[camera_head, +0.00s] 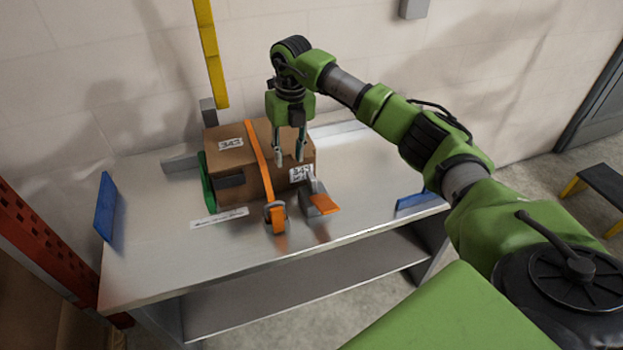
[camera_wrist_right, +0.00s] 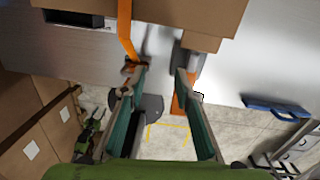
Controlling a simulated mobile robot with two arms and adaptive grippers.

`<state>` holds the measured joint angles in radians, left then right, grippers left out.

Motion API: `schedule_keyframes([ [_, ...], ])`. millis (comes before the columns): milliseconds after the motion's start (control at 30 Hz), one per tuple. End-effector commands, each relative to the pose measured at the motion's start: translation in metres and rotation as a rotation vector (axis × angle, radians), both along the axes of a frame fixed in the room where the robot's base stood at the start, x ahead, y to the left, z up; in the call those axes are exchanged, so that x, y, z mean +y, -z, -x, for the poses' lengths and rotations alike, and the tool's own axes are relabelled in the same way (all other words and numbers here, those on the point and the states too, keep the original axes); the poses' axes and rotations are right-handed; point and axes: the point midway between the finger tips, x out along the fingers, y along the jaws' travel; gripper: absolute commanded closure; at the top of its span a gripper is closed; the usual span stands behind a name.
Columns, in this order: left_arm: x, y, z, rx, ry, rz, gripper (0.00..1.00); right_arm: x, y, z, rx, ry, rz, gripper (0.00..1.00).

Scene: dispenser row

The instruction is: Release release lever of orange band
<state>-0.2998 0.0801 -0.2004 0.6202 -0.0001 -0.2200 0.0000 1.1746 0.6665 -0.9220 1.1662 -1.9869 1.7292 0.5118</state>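A brown cardboard box (camera_head: 225,157) with white labels sits on the metal table. An orange band (camera_head: 259,160) runs over its top and down its front. At the band's lower end, near the table's front edge, is an orange lever-like piece with a grey fitting (camera_head: 277,217); it also shows in the wrist view (camera_wrist_right: 133,69). A second orange flat piece (camera_head: 324,204), on a grey block, stands right of it, partly hidden by a finger in the wrist view. My right gripper (camera_head: 288,159) points down over the box's front right, open and empty. My left gripper is not seen.
The metal table (camera_head: 150,260) has clear room at its left and right. A green plate (camera_head: 206,182) stands against the box's left side. Blue panels stand at the table's left (camera_head: 105,206) and right (camera_head: 417,200). A yellow strip (camera_head: 211,55) hangs behind the box.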

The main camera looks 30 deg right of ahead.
Motion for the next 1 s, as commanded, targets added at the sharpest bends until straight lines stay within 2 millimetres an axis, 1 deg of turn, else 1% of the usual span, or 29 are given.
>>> schedule_keyframes([
  [33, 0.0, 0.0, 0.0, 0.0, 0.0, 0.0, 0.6, -0.019, -0.009, 0.003, 0.021, 0.029, 0.049, 0.71],
  [100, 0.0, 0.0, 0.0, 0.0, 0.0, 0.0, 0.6, -0.038, -0.017, 0.008, 0.046, 0.06, 0.098, 0.71],
  [200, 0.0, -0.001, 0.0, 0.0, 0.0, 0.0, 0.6, -0.049, -0.02, 0.012, 0.065, 0.081, 0.127, 0.71],
  [267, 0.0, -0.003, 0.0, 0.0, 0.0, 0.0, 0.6, -0.051, -0.017, 0.013, 0.068, 0.083, 0.132, 0.71],
  [367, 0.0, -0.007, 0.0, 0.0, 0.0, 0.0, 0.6, -0.051, -0.004, 0.014, 0.069, 0.082, 0.131, 0.71],
  [467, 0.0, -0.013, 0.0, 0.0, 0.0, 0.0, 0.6, -0.052, 0.015, 0.015, 0.072, 0.081, 0.129, 0.71],
  [700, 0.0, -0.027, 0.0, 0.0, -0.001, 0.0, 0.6, -0.055, 0.067, 0.016, 0.071, 0.08, 0.128, 0.71],
  [800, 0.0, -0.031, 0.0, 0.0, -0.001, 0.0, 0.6, -0.056, 0.085, 0.016, 0.069, 0.079, 0.127, 0.71],
  [900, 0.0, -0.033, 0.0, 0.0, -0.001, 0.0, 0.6, -0.057, 0.1, 0.015, 0.066, 0.081, 0.127, 0.71],
  [1000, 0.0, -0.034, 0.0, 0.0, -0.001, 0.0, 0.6, -0.058, 0.109, 0.015, 0.066, 0.08, 0.126, 0.71],
])
